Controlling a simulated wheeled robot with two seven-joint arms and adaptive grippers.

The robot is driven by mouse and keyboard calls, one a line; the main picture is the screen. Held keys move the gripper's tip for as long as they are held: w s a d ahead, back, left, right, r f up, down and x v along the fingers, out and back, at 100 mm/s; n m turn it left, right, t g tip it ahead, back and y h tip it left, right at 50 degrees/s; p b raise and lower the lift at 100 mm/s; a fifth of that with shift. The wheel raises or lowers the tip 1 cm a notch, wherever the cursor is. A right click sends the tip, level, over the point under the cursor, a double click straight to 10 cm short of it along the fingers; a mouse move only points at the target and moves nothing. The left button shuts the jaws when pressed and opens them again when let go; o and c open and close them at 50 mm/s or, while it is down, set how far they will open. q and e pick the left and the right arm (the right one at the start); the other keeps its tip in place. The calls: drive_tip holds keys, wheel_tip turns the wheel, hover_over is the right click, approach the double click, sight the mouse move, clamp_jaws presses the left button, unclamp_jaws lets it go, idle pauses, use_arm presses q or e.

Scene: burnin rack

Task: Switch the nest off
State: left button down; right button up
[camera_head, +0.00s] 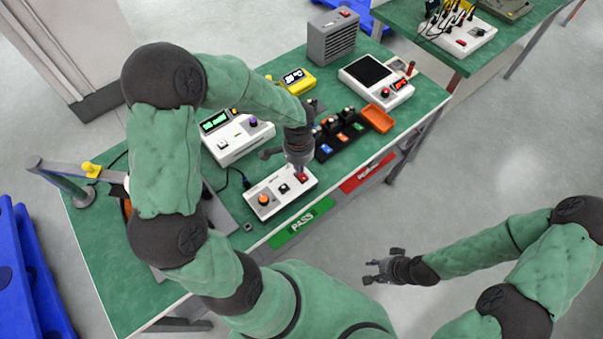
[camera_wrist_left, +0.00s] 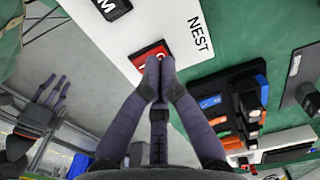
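The white control box (camera_head: 281,193) lies near the front edge of the green table, with an orange knob, a black switch and a red switch (camera_head: 301,177). In the left wrist view the red switch (camera_wrist_left: 152,55) sits in a black frame beside the printed word NEST (camera_wrist_left: 200,35). My left gripper (camera_head: 300,171) points down at this switch. Its fingertips (camera_wrist_left: 159,70) are together with nothing between them, and they overlap the switch's edge; contact cannot be told. They partly hide the switch, so its position is unclear. My right gripper (camera_head: 378,270) is open and empty, off the table.
A black rack (camera_head: 340,138) with several colored parts stands right of the box, with an orange tray (camera_head: 377,119) beyond. A white instrument (camera_head: 238,138) stands behind. Green PASS (camera_head: 302,223) and red (camera_head: 368,172) bins line the front edge.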

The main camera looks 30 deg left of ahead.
use_arm(q)
drive_tip(key=shift+r+p, duration=2.2)
drive_tip(key=shift+r, duration=0.8)
use_arm(e)
wheel_tip(320, 180, up, 5)
drive_tip(key=shift+f, duration=0.15)
use_arm(q)
drive_tip(key=shift+f, duration=0.1)
use_arm(e)
drive_tip(key=shift+s, duration=0.1)
